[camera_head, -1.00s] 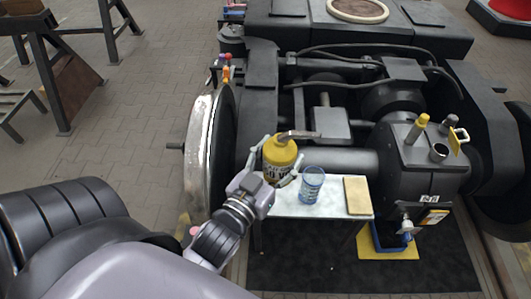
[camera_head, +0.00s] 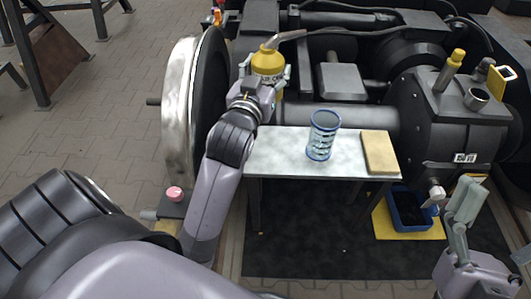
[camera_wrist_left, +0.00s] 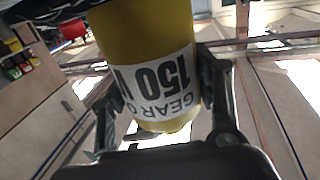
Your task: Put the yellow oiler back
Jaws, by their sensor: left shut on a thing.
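The yellow oiler (camera_head: 268,62) has a grey angled spout pointing right. My left gripper (camera_head: 264,82) is shut on it and holds it upright, above and behind the left end of the small table (camera_head: 275,160). In the left wrist view the yellow oiler (camera_wrist_left: 145,40) fills the space between the two fingers, its white label reading "150" and "GEAR O". My right gripper (camera_head: 465,205) is at the lower right, in front of the gearbox, with nothing seen in it; its finger gap is not clear.
A blue-patterned clear cup (camera_head: 322,136) and a tan board (camera_head: 379,152) are on the table. A steel wheel (camera_head: 190,110) stands at left, the black gearbox (camera_head: 440,130) at right. A blue bin (camera_head: 408,212) sits on a yellow mat (camera_head: 383,222). The left part of the tabletop is clear.

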